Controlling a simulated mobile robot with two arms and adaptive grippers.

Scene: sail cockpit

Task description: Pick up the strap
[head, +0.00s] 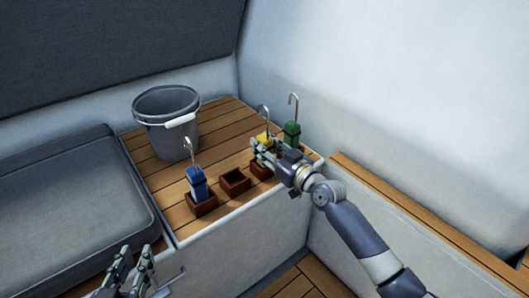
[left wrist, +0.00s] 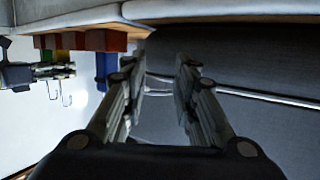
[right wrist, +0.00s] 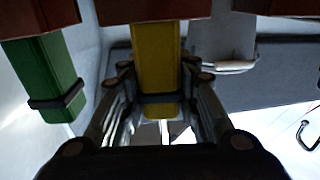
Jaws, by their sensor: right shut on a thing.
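No loose strap shows; the closest things are blue, yellow and green blocks with dark bands and metal hooks on top. My right gripper (head: 264,150) is shut on the yellow block (head: 265,137), which is between its fingers in the right wrist view (right wrist: 155,55). The yellow block's other end meets a brown holder (head: 259,171). The green block (head: 292,133) stands just right of it. The blue block (head: 197,184) stands upright in a holder at the left. My left gripper (head: 131,270) is open and empty, low in front of the bench; its fingers show in the left wrist view (left wrist: 160,75).
An empty brown holder (head: 234,181) sits between the blue and yellow blocks. A grey bucket (head: 163,138) with a white handle grip stands behind on the wooden bench top (head: 150,165). A grey cushion (head: 70,200) lies left. A white wall (head: 400,100) rises at the right.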

